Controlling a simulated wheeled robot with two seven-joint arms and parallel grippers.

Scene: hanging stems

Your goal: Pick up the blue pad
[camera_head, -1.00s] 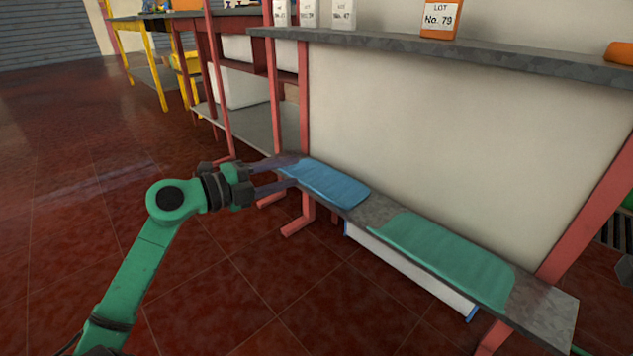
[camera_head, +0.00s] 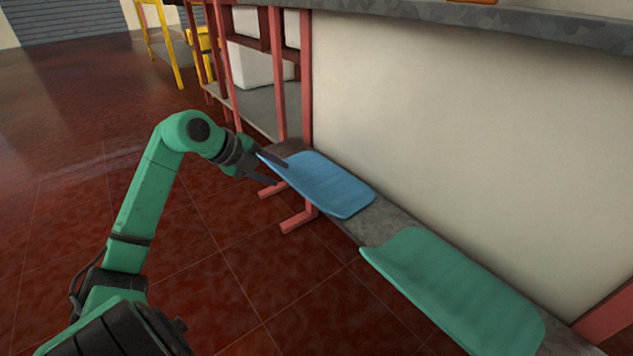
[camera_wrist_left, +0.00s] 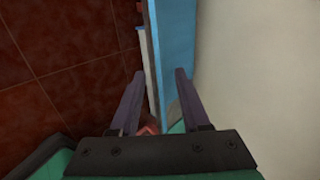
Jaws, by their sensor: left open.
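The blue pad (camera_head: 330,185) lies flat on the narrow grey shelf (camera_head: 379,224), its left end at the shelf's left part; it also shows in the left wrist view (camera_wrist_left: 175,45). My left gripper (camera_head: 277,172) is open at the pad's left end. In the head view one finger overlaps the pad's top and the other is lower, beside its front edge. In the left wrist view the pad's edge lies between the two spread fingers (camera_wrist_left: 160,75). I cannot tell whether either finger touches it. My right gripper is not in view.
A green pad (camera_head: 455,290) lies on the same shelf to the right, with a bare gap between the pads. A pale wall panel (camera_head: 450,130) rises behind the shelf. A grey upper ledge (camera_head: 480,22) runs above. Red floor in front is clear.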

